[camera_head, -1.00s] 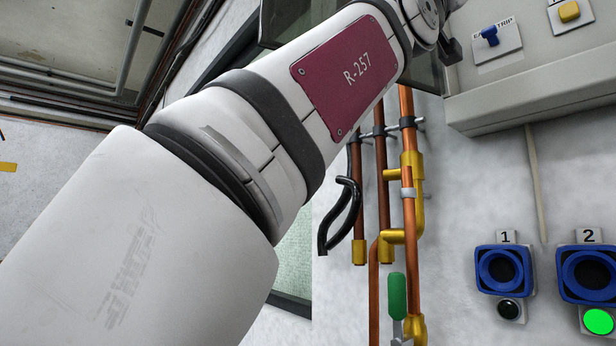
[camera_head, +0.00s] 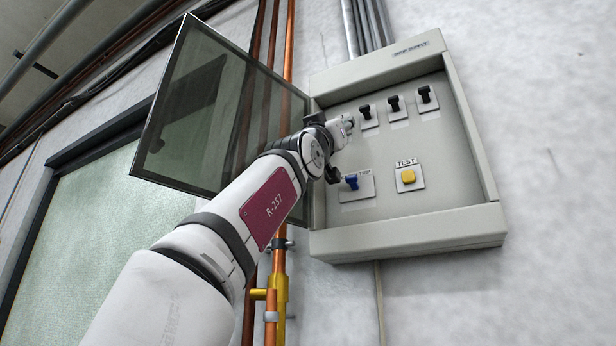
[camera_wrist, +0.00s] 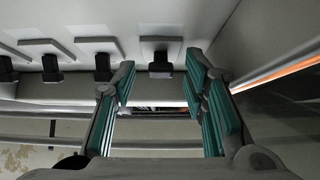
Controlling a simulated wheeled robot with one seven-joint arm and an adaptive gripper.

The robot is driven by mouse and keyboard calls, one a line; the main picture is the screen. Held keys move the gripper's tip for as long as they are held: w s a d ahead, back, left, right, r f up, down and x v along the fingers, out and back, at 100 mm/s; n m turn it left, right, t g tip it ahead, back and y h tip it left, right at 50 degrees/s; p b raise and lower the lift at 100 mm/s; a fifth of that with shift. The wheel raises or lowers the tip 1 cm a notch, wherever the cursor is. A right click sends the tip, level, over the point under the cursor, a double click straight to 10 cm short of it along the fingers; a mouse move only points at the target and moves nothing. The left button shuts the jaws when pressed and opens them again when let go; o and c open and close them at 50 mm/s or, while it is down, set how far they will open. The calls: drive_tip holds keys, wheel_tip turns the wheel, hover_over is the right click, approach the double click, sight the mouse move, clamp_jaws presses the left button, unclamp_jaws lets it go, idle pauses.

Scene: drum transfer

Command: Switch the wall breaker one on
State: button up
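The wall breaker panel (camera_head: 462,215) is an open grey box with a row of black toggle switches. Three switches, the left (camera_head: 367,112), middle (camera_head: 394,103) and right (camera_head: 424,95), show clear of my gripper (camera_head: 345,126) in the head view. My gripper is at the row's left end, hiding that part. In the wrist view my gripper (camera_wrist: 163,100) is open and empty. The row's end switch (camera_wrist: 160,64) appears between its fingers, just beyond the tips; I cannot tell whether they touch. Other switches (camera_wrist: 103,66) lie to its left. No breaker numbers are readable.
The tinted panel door (camera_head: 200,110) stands open on the left, close beside my arm. A blue trip switch (camera_head: 352,182) and a yellow TEST button (camera_head: 407,176) sit below the row. Copper pipes (camera_head: 272,300) run at left. Space right of the panel is clear.

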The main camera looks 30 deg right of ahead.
clamp_jaws()
drive_tip(key=shift+r+y+p, duration=0.2)
drive_tip(key=shift+y+p, duration=0.1)
drive_tip(key=shift+p, duration=0.05)
drive_tip(key=g+y+p, duration=0.1)
drive_tip(key=p, duration=0.1)
drive_tip(key=r+g+y+p, duration=0.1)
drive_tip(key=p, duration=0.2)
drive_tip(key=s+r+g+y+p, duration=0.1)
drive_tip(key=p, duration=0.2)
drive_tip(key=shift+a+y, duration=0.25)
drive_tip(key=shift+y, duration=0.15)
drive_tip(key=shift+w+g+y+p, duration=0.3)
drive_tip(key=shift+y+p, duration=0.2)
drive_tip(key=shift+p, duration=0.75)
